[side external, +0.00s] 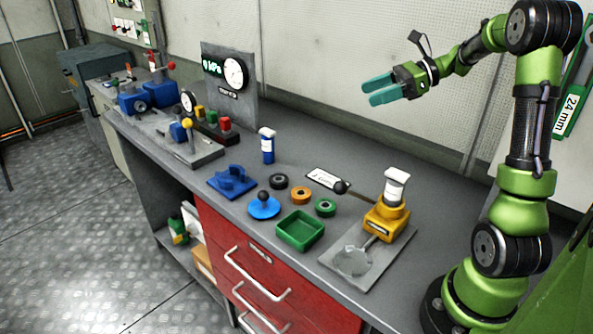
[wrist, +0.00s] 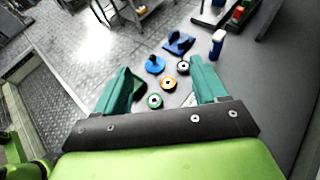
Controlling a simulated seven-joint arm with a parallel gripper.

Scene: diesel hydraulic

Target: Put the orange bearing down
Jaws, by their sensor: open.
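The orange bearing (side external: 301,195) lies flat on the grey bench, between a black bearing (side external: 279,181) and a green bearing (side external: 325,207). In the wrist view the orange bearing (wrist: 169,83) shows between the fingers, well beyond them, with the black bearing (wrist: 183,66) and the green bearing (wrist: 155,101) beside it. My gripper (side external: 372,90) is open and empty, raised high above the back of the bench and apart from all the bearings. Its two teal fingers also show spread in the wrist view (wrist: 166,78).
A green tray (side external: 300,231), a blue knobbed disc (side external: 264,207) and a blue fixture (side external: 233,181) stand near the bearings. A yellow press-like device (side external: 386,220) with a lever stands to the right. A blue bottle (side external: 267,147) and gauge panel (side external: 232,85) stand behind.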

